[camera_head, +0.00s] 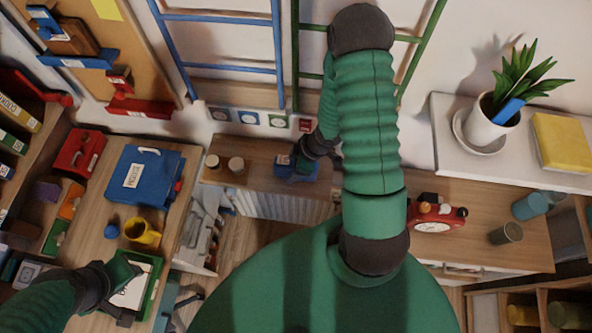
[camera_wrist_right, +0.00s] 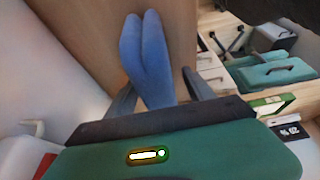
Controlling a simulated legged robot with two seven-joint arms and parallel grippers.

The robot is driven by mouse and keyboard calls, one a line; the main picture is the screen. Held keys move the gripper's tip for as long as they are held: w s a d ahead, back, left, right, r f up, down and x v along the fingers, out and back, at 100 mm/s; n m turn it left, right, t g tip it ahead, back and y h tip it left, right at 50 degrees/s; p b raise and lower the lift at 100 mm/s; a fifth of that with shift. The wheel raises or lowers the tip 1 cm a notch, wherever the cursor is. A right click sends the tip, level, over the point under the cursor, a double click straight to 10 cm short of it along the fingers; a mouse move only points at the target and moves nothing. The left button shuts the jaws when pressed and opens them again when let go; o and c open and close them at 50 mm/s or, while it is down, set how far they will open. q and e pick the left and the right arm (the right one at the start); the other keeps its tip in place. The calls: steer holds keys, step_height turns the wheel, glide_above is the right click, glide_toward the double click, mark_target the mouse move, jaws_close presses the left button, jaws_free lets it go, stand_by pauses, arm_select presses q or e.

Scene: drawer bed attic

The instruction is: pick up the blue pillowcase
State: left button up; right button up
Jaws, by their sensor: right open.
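The blue pillowcase (camera_head: 297,172) lies on the wooden desk in the middle of the head view, partly covered by my right gripper (camera_head: 312,150). In the right wrist view the pillowcase (camera_wrist_right: 147,50) is a soft, folded blue piece on the wood. It reaches down between the two grey fingers of my right gripper (camera_wrist_right: 160,82). The fingers are apart, one on each side of it, and not closed on it. My left gripper (camera_head: 112,282) is at the lower left over a green tray with a white paper; its fingers are not clear.
A blue case (camera_head: 143,175) and a yellow mug (camera_head: 142,232) stand on the left desk. A red clock (camera_head: 436,216) stands to the right. A potted plant (camera_head: 487,125) sits on the white shelf. Ladders (camera_head: 228,50) lean behind.

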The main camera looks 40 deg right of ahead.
steer(key=shift+w+d+f, duration=0.15)
steer(key=shift+w+d, duration=0.05)
steer(key=shift+w, duration=0.05)
steer(key=shift+a, duration=0.1)
steer(key=shift+s+a+f, duration=0.1)
steer(key=shift+a, duration=0.1)
steer(key=shift+d, duration=0.15)
steer(key=shift+c, duration=0.4)
steer(key=shift+c, duration=1.3)
jaws_close()
